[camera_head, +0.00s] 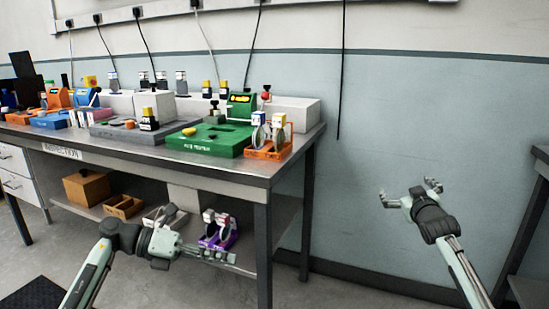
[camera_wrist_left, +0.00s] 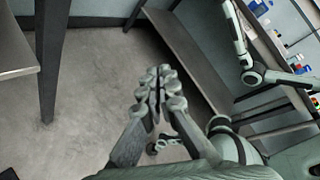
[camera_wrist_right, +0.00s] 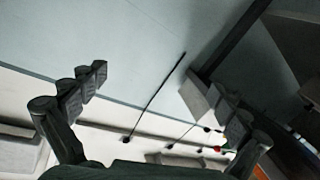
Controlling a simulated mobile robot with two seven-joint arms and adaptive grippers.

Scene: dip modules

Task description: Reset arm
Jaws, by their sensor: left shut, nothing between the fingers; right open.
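My left gripper (camera_head: 232,257) is in front of the workbench, at about the height of its lower shelf, and is shut and empty. Its closed fingers also show in the left wrist view (camera_wrist_left: 157,92), above bare floor. My right gripper (camera_head: 413,193) is to the right of the workbench, in free air in front of the blue-grey wall. It is open with nothing between its fingers. Its spread fingers also show in the right wrist view (camera_wrist_right: 160,100).
The metal workbench (camera_head: 262,167) carries a green tester (camera_head: 212,141), a grey module (camera_head: 130,132) and an orange rack (camera_head: 268,152). A purple holder (camera_head: 227,241) and a brown box (camera_head: 86,188) are on the lower shelf. Another dark table (camera_head: 541,152) stands at the right edge.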

